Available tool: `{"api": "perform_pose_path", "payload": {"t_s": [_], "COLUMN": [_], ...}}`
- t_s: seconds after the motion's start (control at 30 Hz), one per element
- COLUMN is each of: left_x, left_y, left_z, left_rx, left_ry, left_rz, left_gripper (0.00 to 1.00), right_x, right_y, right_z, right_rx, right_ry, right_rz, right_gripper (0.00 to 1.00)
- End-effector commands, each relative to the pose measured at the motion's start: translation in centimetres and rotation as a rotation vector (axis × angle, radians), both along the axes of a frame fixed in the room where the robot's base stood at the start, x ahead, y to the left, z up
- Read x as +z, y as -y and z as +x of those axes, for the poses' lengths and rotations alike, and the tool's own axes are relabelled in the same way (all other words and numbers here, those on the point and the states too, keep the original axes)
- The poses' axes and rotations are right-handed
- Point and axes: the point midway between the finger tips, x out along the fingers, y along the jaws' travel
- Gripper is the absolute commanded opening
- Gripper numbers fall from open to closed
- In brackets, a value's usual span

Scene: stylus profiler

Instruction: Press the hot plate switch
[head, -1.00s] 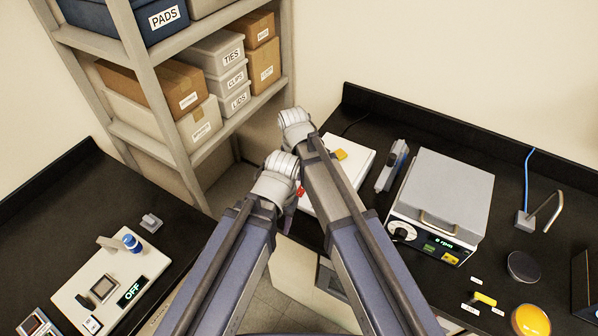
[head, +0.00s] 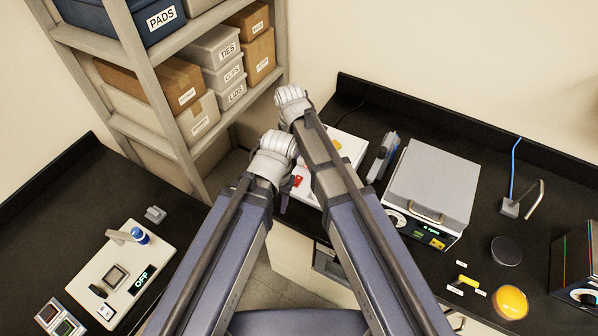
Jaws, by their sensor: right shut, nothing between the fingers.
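A low white unit (head: 349,147), which looks like the hot plate, lies on the right bench behind my arms, partly hidden. A small red part (head: 297,181), which looks like its switch, shows in the gap between the arms. My right gripper end (head: 292,97) is at the tip of the right arm, over the far left side of this unit. Its fingers are shut and empty, mostly hidden from this angle. I cannot tell whether either touches the unit.
A boxy device with an rpm display (head: 432,190) stands right of the arms. A yellow dome (head: 510,302) and a dark disc (head: 505,250) lie nearer. A white panel reading OFF (head: 128,262) is on the left bench. Shelves with labelled boxes (head: 180,90) stand behind.

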Motion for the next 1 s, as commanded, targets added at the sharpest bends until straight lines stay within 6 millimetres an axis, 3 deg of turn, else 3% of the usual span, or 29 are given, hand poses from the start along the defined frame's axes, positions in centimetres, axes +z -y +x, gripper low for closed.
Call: {"api": "perform_pose_path", "payload": {"t_s": [0.37, 1.0], "left_x": [-1.7, -10.4], "left_y": [0.0, 0.0], "left_z": [0.0, 0.0], "left_rx": [-0.003, -0.016], "left_ry": [0.000, -0.001], "left_rz": [0.001, 0.002], "left_gripper": [0.50, 0.50], "right_x": [-1.7, -10.5], "right_y": [0.1, 0.6], "right_z": [0.1, 1.1], "right_rx": [0.000, 0.000], "right_ry": [0.000, 0.000], "right_rz": [0.000, 0.000], "right_gripper": [0.00, 0.00]}}
